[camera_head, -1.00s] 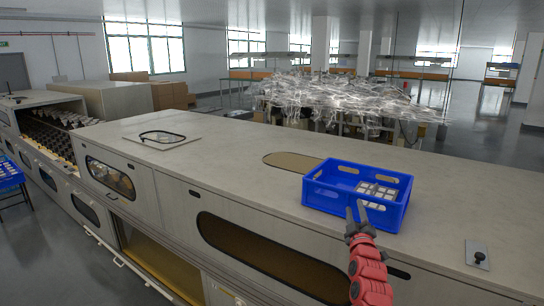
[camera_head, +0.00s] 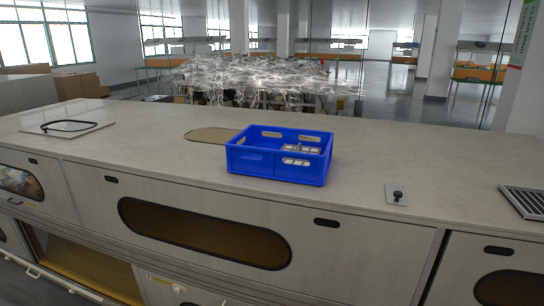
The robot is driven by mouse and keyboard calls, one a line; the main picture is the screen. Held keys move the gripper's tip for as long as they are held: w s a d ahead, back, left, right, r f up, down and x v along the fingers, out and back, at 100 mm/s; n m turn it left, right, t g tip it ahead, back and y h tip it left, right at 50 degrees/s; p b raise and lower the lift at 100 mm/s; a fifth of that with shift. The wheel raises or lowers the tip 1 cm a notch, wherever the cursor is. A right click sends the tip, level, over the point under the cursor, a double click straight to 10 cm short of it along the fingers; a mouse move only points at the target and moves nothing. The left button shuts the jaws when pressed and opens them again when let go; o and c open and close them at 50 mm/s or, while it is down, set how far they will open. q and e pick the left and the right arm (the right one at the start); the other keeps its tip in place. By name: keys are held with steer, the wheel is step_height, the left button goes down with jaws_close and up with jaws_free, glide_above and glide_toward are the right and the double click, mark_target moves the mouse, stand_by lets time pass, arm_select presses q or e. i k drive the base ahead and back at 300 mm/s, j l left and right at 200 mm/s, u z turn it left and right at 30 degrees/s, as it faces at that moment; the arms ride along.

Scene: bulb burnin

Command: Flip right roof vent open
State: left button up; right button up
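On the machine's flat roof (camera_head: 400,160), a dark slatted vent grille (camera_head: 524,201) lies at the right edge, partly cut off by the frame. It lies flat on the roof. A small pale plate with an upright black knob (camera_head: 397,195) sits to its left. Neither of my grippers is in view.
A blue crate (camera_head: 262,161) with pale items inside stands on the middle of the roof. A brownish rounded panel (camera_head: 208,135) lies behind it. A pale plate with a black looped handle (camera_head: 68,127) lies at the left. The roof between crate and knob plate is clear.

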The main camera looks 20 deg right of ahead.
mark_target(396, 194)
steer(key=z, duration=1.25)
